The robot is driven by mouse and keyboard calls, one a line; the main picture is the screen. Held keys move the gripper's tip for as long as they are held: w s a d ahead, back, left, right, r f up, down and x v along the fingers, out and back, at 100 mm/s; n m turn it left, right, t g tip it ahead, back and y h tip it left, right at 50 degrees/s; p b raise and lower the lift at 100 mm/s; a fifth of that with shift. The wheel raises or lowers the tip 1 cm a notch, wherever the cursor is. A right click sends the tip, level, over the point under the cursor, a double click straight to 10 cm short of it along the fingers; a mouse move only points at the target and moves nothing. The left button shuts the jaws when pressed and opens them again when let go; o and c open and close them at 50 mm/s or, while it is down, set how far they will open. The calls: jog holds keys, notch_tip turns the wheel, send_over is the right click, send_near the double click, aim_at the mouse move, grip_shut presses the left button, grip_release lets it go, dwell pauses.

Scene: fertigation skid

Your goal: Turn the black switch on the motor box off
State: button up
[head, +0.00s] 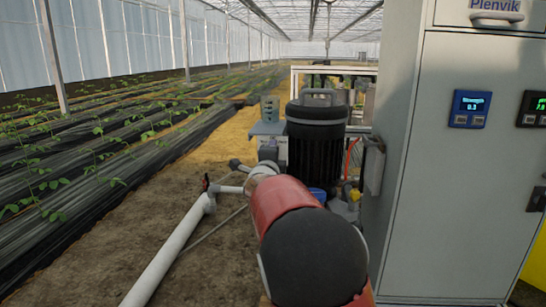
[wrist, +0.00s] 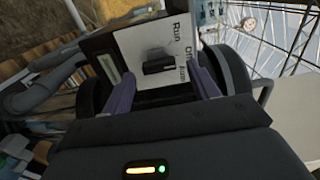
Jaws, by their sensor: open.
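The black switch (wrist: 158,66) shows in the wrist view on a white labelled face of the motor box (wrist: 130,42). The printed words appear rotated; "Run" is legible near the switch, and the switch's setting is unclear. My gripper (wrist: 163,80) is open, with one purple-grey finger on each side of the switch. Gaps show between the fingers and the switch; I cannot tell the depth between them.
A tall grey cabinet (head: 400,190) with small displays stands close on the right. A white pipe (head: 170,250) runs along the ground at the left. A metal frame (head: 335,72) stands behind the motor. Bare soil lies between the pipe and planted rows.

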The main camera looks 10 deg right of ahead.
jog(key=v, duration=0.6)
jog(key=shift+s, duration=0.2)
jog(key=s+a+r+n+g+y+p, duration=0.15)
jog(key=s+n+g+y+p, duration=0.75)
jog(key=s+n, duration=1.35)
jog(key=s+d+f+g+h+p, duration=0.1)
jog(key=s+f, duration=0.1)
jog(key=s, duration=0.7)
jog(key=s+d+f+g+h+p, duration=0.1)
jog(key=s+d+f+h, duration=0.1)
jog(key=s, duration=0.7)
jog(key=shift+s+m+g+p, duration=0.3)
jog(key=shift+m+p, duration=0.05)
jog(key=shift+m, duration=0.1)
jog(key=shift+d, duration=0.15)
